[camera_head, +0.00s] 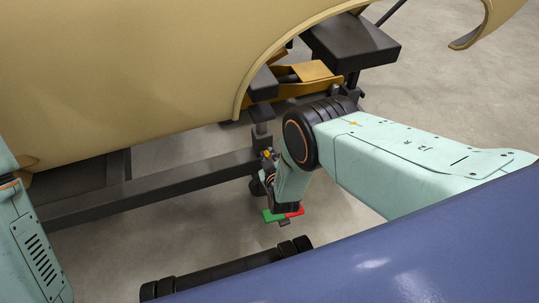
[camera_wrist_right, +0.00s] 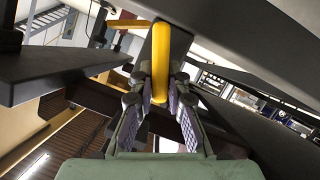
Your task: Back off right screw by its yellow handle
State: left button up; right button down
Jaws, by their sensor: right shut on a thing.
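The yellow handle (camera_wrist_right: 160,62) is an L-shaped bar in the right wrist view, with one arm running left and one coming toward the camera. My right gripper (camera_wrist_right: 160,88) has its two fingers on either side of the bar and is shut on it. In the head view the right gripper (camera_head: 267,170) is small and partly hidden by its own wrist, with a bit of yellow handle (camera_head: 267,154) showing. The dark right screw (camera_head: 262,130) seems to stand above it, by the beam's end; its thread cannot be made out. My left gripper is out of view.
A tan car shell (camera_head: 130,75) hangs over the left and top. A dark beam (camera_head: 150,187) runs below it to the gripper. A black block (camera_head: 350,42) and an orange part (camera_head: 305,80) lie behind my right arm.

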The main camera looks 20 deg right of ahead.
jog(key=shift+a+f+n+h, duration=0.15)
jog(key=shift+n+h, duration=0.45)
jog(key=shift+n, duration=0.1)
jog(key=c, duration=1.3)
grip_release()
jog(key=shift+s, duration=0.15)
jog(key=v, duration=1.1)
jog(key=shift+s+a, duration=0.1)
jog(key=shift+s, duration=0.3)
